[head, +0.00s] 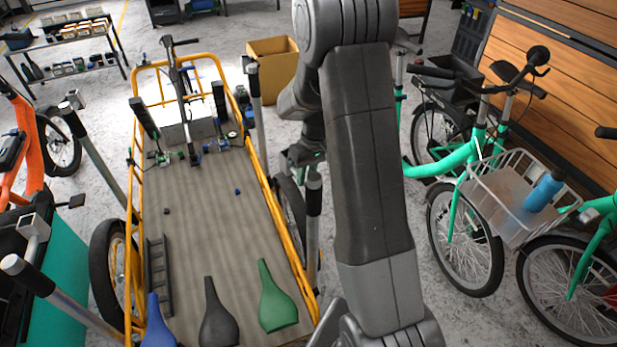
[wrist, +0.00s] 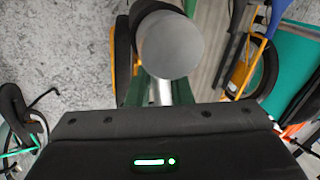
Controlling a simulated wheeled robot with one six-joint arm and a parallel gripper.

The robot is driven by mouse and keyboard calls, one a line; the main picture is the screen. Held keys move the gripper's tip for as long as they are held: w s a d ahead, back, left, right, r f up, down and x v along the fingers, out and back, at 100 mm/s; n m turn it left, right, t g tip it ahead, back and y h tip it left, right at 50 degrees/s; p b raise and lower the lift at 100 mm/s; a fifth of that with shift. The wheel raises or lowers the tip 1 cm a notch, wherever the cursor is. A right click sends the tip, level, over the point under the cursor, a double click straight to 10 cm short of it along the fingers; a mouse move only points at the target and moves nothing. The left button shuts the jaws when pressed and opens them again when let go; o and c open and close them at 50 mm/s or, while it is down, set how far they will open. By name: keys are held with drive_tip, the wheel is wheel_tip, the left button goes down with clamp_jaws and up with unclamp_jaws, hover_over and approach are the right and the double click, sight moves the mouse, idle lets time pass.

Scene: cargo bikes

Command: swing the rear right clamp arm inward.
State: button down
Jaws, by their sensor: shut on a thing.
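The rear right clamp arm (head: 312,235) is a silver tube with a black grip and a round silver cap, beside the near right edge of the cargo bed (head: 205,225). It looks near upright in the head view. In the wrist view its grey end cap (wrist: 168,45) faces the camera, with the silver tube below it. My gripper (wrist: 160,92) is shut on this clamp arm, dark green fingers on both sides of the tube. In the head view my gripper (head: 305,153) is a dark shape behind the cap, and the contact is hidden.
Another clamp arm (head: 255,105) stands farther along the right side. Two left clamp arms (head: 90,145) (head: 60,297) lean outward. Saddles (head: 277,297) lie on the bed. A green bike (head: 470,170) with a basket stands right; a cardboard box (head: 272,68) is behind.

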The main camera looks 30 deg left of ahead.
drive_tip(key=shift+s+d+n+t+h+b, duration=0.1)
drive_tip(key=shift+s+n+h+b, duration=0.55)
drive_tip(key=shift+n, duration=1.9)
drive_tip(key=shift+s+d+n+t+h+b, duration=0.1)
drive_tip(key=shift+s+n+h+b, duration=0.2)
drive_tip(key=shift+s+n+b, duration=1.55)
drive_tip(key=shift+s+d+n+t+h+p, duration=0.1)
drive_tip(key=shift+s+n+h+p, duration=0.3)
drive_tip(key=shift+n, duration=2.9)
drive_tip(key=shift+w, duration=0.1)
drive_tip(key=c, duration=1.3)
unclamp_jaws()
drive_tip(key=shift+r, duration=0.1)
wheel_tip(320, 180, up, 13)
drive_tip(key=w+a, duration=0.1)
drive_tip(key=a, duration=0.1)
drive_tip(key=shift+w+r, duration=0.2)
drive_tip(key=shift+w, duration=0.1)
